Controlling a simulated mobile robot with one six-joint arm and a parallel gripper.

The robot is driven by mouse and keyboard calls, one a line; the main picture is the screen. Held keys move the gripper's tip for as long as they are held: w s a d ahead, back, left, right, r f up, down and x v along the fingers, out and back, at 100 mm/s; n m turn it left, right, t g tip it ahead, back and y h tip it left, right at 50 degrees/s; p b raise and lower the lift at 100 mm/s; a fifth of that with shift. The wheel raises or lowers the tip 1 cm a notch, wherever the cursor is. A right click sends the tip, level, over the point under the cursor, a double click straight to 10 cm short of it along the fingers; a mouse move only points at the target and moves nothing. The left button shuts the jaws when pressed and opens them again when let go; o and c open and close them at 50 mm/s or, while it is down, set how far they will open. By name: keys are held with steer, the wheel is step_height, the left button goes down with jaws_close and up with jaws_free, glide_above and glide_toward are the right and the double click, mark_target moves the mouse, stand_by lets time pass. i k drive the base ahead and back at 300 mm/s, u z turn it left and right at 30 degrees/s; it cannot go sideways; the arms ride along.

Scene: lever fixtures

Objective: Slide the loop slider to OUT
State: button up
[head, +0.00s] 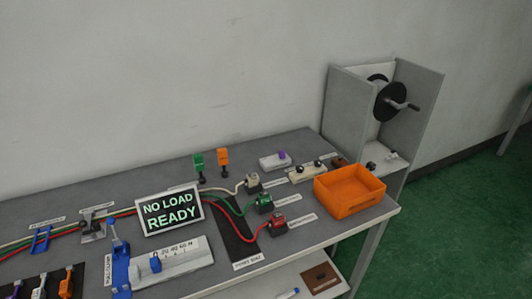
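I cannot tell for sure which part is the loop slider, and no OUT mark is readable in the head view. A small white block with a purple knob (282,155) lies near the back right of the table; the knob sits toward the block's right end. Just in front of it is a cream block with dark knobs (307,172). Their labels are too small to read. My gripper is not in view.
An orange bin (349,192) stands at the table's right edge. A sign reading "NO LOAD READY" (170,213) stands mid-table, behind a blue and white pull fixture (172,264). Coloured cables run to several connectors. A grey-walled stand with a black crank reel (390,98) is behind right.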

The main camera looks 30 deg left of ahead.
mark_target(282, 155)
steer(key=u, duration=1.35)
steer(key=i, duration=0.55)
steer(key=z, duration=0.05)
steer(key=k, duration=0.55)
steer(key=z, duration=0.4)
